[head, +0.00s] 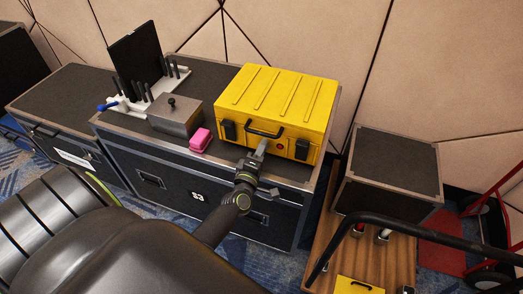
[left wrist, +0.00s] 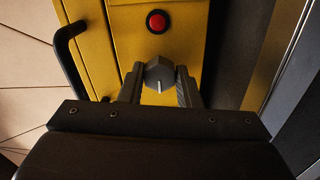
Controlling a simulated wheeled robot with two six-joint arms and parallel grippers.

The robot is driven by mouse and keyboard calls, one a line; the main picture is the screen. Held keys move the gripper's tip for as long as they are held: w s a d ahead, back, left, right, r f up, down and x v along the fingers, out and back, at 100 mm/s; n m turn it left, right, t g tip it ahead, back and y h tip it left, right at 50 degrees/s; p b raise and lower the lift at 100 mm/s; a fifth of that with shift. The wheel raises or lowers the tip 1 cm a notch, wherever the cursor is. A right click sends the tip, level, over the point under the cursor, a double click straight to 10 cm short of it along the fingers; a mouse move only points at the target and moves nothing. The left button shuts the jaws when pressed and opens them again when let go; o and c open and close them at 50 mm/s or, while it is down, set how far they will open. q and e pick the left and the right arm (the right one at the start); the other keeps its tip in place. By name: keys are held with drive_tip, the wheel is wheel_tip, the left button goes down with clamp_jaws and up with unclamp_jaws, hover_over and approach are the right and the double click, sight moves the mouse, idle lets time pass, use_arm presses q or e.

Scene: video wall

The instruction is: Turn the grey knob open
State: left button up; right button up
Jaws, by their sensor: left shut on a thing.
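The grey knob (left wrist: 159,73) sits on the front of a yellow case (head: 290,92), below a red button (left wrist: 157,21) in the left wrist view. The knob has a pale line on its face that points down in that view. My left gripper (left wrist: 160,88) has a finger on each side of the knob and is shut on it. In the head view my left gripper (head: 258,155) reaches the case's front and hides the knob. The red button also shows in the head view (head: 281,147). My right gripper is not in view.
The case stands on a dark flight case (head: 140,157) and has a black handle (head: 264,131). A pink object (head: 201,140), a grey metal box (head: 176,115) and a white rack (head: 127,107) stand left of it. A smaller dark case (head: 394,165) is at right.

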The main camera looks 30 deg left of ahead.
use_arm(q)
drive_tip(key=o, duration=1)
drive_tip(key=shift+c, duration=0.2)
drive_tip(key=shift+s, duration=0.1)
drive_tip(key=b+v, duration=0.8)
drive_tip(key=v, duration=0.9)
drive_tip(key=shift+s+b, duration=0.15)
drive_tip(key=shift+b, duration=0.2)
drive_tip(key=shift+f, duration=0.2)
